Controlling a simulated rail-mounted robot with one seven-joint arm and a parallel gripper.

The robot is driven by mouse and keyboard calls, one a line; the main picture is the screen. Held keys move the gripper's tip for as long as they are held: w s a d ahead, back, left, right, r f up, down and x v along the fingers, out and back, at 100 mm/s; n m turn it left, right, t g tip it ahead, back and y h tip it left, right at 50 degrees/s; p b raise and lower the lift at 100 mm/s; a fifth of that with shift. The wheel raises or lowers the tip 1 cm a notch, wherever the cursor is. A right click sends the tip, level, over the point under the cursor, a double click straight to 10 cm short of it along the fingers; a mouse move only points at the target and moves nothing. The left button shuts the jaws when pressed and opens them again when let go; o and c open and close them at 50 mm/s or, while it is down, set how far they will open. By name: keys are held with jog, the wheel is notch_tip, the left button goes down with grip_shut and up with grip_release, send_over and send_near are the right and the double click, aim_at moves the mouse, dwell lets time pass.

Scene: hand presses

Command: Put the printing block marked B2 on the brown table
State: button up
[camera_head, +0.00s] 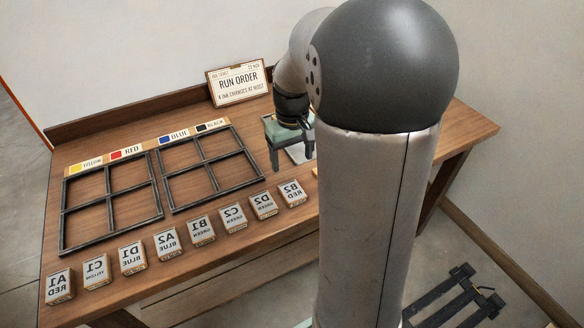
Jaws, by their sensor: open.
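The printing block marked B2 (292,193), labelled RED, stands at the right end of a row of similar blocks along the front of the brown table (225,235). It is a small pale block with dark lettering that reads mirrored. My gripper (291,159) is over the right part of the table, behind and apart from the B2 block. Its fingers point down, spread apart, with nothing seen between them. My own arm hides the table to the right of the B2 block.
Blocks D2 (263,205) and C2 (233,217) stand left of B2, with several more beyond. Two dark divided frames (159,183) lie behind the row. A RUN ORDER sign (239,84) stands at the back.

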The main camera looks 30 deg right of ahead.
jog(key=s+a, duration=1.3)
jog(key=s, duration=0.4)
jog(key=shift+s+a+f+n, duration=0.25)
jog(key=shift+a+n, duration=0.05)
jog(key=shift+r+p, duration=0.65)
jog(key=shift+r, duration=0.1)
